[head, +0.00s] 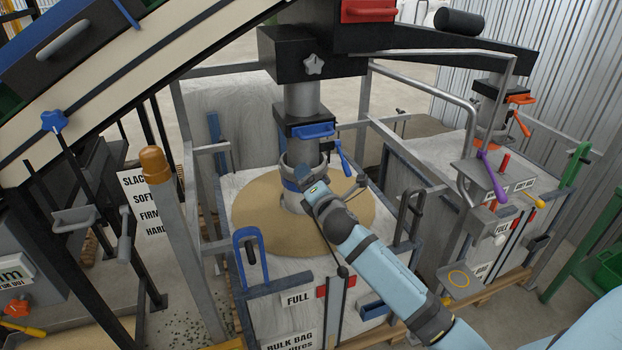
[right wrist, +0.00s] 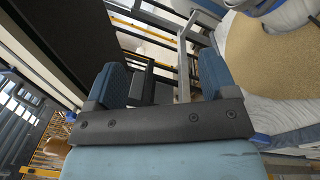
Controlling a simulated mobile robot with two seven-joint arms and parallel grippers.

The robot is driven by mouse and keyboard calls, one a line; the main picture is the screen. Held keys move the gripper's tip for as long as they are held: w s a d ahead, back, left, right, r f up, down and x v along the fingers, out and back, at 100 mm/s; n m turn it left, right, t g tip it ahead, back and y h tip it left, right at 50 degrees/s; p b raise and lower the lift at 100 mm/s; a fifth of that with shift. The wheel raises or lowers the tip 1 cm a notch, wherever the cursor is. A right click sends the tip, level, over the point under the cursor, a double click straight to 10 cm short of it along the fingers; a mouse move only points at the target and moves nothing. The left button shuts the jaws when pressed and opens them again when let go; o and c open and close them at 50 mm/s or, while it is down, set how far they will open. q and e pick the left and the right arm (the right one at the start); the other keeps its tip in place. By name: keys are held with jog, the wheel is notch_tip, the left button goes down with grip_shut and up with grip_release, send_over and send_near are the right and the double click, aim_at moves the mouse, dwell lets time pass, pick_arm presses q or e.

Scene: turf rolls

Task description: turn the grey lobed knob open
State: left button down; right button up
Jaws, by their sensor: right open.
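The grey lobed knob (head: 314,64) is on the front of the black housing at the top of the head view, above the grey vertical spout (head: 302,98). My right gripper (head: 305,174) reaches in from the lower right, at the lower end of the spout, well below the knob and not touching it. In the right wrist view my right gripper (right wrist: 162,76) has its two blue fingers apart with nothing between them. The knob cannot be made out in that view. My left gripper does not show.
A blue handle (head: 318,130) and a blue lever (head: 342,157) sit on the spout between gripper and knob. A red handle (head: 369,10) is up and right of the knob. Below stands a bulk bag of sand (head: 262,215) in a frame. A sloped conveyor (head: 130,70) rises at left.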

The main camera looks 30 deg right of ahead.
jog(key=n+t, duration=0.4)
jog(key=n, duration=1.2)
send_near(316, 69)
jog(key=shift+m+y, duration=0.3)
jog(key=shift+y, duration=0.1)
jog(key=p+x, duration=0.1)
jog(key=x, duration=0.4)
jog(key=p+x, duration=0.1)
jog(key=x, duration=0.4)
jog(key=shift+d, duration=0.2)
jog(key=shift+w+r, duration=0.15)
jog(key=shift+w, duration=0.35)
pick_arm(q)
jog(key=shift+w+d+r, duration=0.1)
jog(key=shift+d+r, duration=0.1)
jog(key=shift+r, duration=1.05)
pick_arm(e)
jog(key=c, duration=0.9)
